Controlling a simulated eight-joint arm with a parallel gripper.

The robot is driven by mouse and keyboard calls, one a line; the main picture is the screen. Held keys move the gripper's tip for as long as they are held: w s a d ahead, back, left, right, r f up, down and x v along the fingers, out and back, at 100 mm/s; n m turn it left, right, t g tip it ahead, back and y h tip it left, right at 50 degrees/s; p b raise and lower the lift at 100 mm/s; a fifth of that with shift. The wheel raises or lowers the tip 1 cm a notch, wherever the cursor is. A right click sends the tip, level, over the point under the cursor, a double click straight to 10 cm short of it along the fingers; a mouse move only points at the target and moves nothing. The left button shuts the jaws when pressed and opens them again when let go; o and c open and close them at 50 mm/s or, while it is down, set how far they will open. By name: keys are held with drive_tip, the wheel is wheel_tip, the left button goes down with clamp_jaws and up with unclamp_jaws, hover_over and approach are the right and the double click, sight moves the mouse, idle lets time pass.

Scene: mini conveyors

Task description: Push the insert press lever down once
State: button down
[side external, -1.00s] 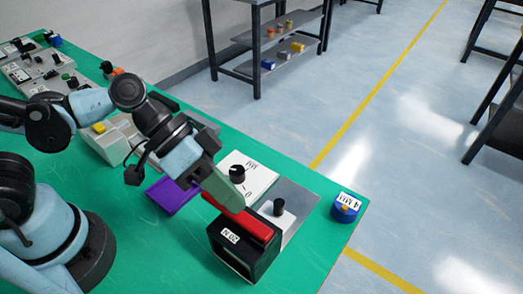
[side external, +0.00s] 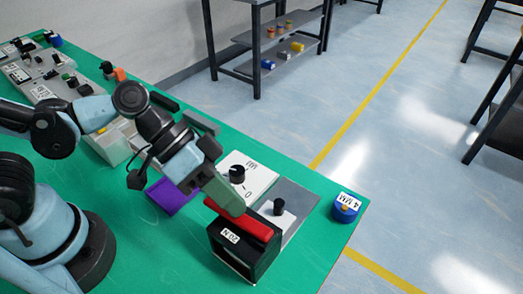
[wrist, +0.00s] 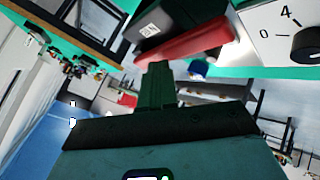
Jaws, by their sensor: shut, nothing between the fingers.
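The insert press is a black block (side external: 236,258) with a "20 N" label, near the front edge of the green table. Its red lever (side external: 257,229) lies along the top. My gripper (side external: 238,208) is shut and empty, its green fingers angled down against or just over the lever's upper side. They hide part of it, and I cannot tell for sure whether they touch. In the wrist view the shut fingers (wrist: 157,72) point at the red lever (wrist: 190,44), with the black press body (wrist: 165,18) beyond it.
A white dial panel (side external: 256,178) and a grey plate with a black knob (side external: 279,207) stand just behind the press. A blue round piece marked "4 MM" (side external: 345,208) sits at the table's right corner. A purple block (side external: 168,198) lies left. Bare green table is in front.

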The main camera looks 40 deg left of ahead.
drive_tip(key=shift+f, duration=0.25)
idle(0.3)
drive_tip(key=shift+r, duration=1.3)
wheel_tip(320, 180, up, 5)
drive_tip(key=shift+r, duration=0.1)
idle(0.7)
drive_tip(key=w+a+f+n+t+y, duration=0.2)
drive_tip(key=w+a+n+y, duration=0.1)
drive_tip(key=a, duration=0.7)
drive_tip(key=w+a+f+n+t+y, duration=0.1)
drive_tip(key=w+a+n+t+y, duration=0.2)
drive_tip(key=a+y, duration=0.3)
drive_tip(key=w+a, duration=0.1)
drive_tip(key=a, duration=0.4)
drive_tip(key=shift+f+n, duration=0.3)
drive_tip(key=shift+f, duration=0.1)
